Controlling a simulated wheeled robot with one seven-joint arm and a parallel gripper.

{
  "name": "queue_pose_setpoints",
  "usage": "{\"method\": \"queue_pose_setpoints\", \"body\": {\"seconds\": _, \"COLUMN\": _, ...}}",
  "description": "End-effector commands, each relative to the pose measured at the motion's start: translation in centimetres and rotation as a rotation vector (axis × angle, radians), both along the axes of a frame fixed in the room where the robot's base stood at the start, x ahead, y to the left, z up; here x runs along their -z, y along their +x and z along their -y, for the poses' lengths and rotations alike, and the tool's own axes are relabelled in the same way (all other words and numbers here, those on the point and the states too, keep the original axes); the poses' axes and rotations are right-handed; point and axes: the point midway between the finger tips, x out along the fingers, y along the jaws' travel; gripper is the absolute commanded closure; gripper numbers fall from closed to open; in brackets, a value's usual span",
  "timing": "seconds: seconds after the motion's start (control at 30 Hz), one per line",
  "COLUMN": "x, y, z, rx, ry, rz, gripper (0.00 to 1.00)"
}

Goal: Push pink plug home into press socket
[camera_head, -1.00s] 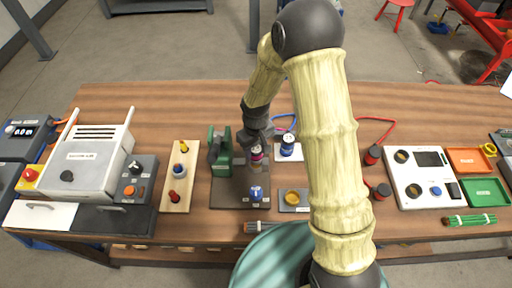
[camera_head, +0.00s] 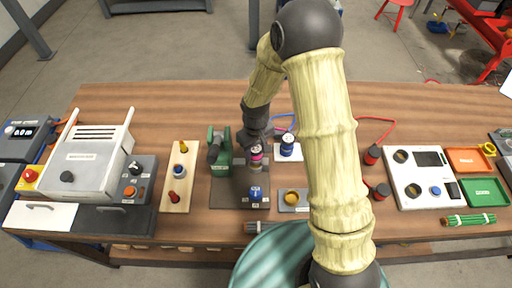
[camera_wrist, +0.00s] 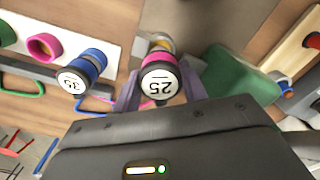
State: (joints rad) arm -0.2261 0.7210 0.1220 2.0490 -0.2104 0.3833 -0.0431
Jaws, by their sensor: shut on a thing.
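The pink plug (camera_wrist: 160,62) has a white top marked 25 and a pink band, with a brass and silver part below it in the wrist view. In the head view the plug (camera_head: 256,156) stands at the dark base plate (camera_head: 228,190), right of the green press (camera_head: 219,155). My gripper (camera_wrist: 162,92) is shut on the plug, with a finger on either side of it. The gripper also shows in the head view (camera_head: 257,142). The press socket is hidden under the plug, so I cannot tell how deep the plug sits.
A blue plug (camera_wrist: 82,68) marked 35 stands close beside my gripper; it also shows in the head view (camera_head: 287,145). A blue knob (camera_head: 256,193) is at the plate's front. A yellow-topped part (camera_head: 292,197) sits to its right. A board with plugs (camera_head: 179,188) lies to the left.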

Motion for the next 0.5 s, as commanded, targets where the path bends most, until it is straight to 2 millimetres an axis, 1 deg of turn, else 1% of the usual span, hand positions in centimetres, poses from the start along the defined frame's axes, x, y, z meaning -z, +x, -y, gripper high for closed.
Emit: {"method": "queue_pose_setpoints", "body": {"seconds": 0.5, "x": 0.63, "y": 0.05, "z": 0.13, "rx": 0.003, "ry": 0.0, "rz": 0.0, "gripper": 0.85}}
